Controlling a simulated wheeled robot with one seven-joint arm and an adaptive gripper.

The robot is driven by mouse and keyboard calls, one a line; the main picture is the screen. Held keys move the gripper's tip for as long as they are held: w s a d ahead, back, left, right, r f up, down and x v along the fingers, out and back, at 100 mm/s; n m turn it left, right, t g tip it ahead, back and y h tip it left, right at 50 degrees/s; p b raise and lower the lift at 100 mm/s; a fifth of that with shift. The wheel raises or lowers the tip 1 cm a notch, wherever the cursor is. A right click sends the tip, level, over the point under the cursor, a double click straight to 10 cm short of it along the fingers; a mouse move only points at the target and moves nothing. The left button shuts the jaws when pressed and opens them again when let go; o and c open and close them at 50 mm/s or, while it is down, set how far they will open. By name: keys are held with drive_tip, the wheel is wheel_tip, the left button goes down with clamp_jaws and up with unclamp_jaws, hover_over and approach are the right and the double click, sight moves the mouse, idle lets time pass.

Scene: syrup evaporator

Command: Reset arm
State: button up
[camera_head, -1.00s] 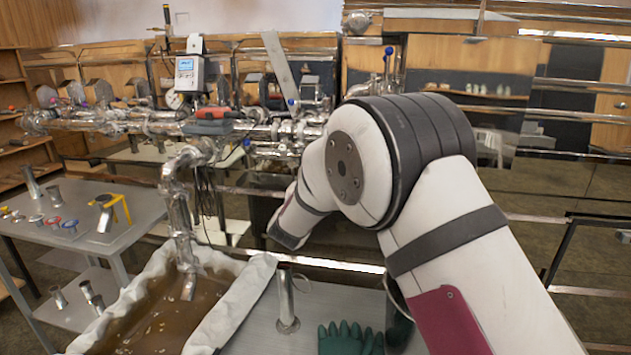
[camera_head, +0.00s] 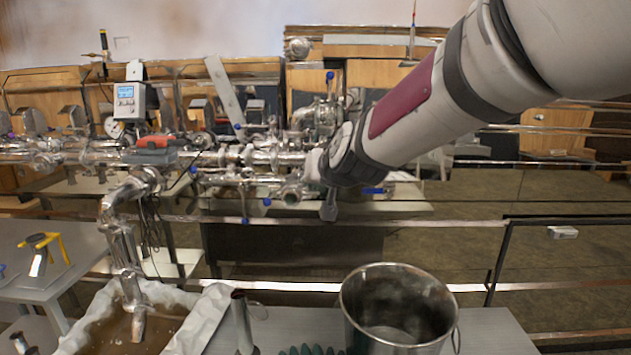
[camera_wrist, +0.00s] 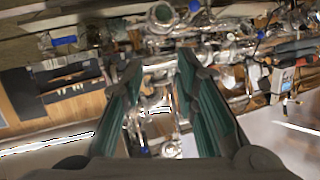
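My arm comes in from the upper right of the head view and reaches down to the steel pipework in the middle. My gripper (camera_wrist: 160,62) shows in the wrist view with its two green-padded fingers spread apart. Nothing sits between the fingers; only pipes and valves show behind them. In the head view the fingers are hard to make out against the pipework.
A steel bucket (camera_head: 397,312) stands on the grey table (camera_head: 487,325) at the front, with a metal cylinder (camera_head: 242,322) and a partly cut-off green glove (camera_head: 310,350) left of it. The white-lined syrup basin (camera_head: 204,318) is at lower left. Railings (camera_head: 585,223) cross the right.

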drive_tip(key=s+d+f+g+h, duration=0.1)
drive_tip(key=s+d, duration=0.5)
drive_tip(key=s, duration=0.7)
drive_tip(key=s+d+f+g+h, duration=0.1)
drive_tip(key=s+d+f+g, duration=0.2)
drive_tip(key=s+d, duration=0.4)
drive_tip(key=s+d+f+g+h, duration=0.1)
drive_tip(key=s+d, duration=0.5)
drive_tip(key=s, duration=1.3)
drive_tip(key=f+g, duration=0.1)
drive_tip(key=g, duration=0.1)
drive_tip(key=shift+d+f+g+h+p, duration=0.3)
drive_tip(key=shift+f+g, duration=0.1)
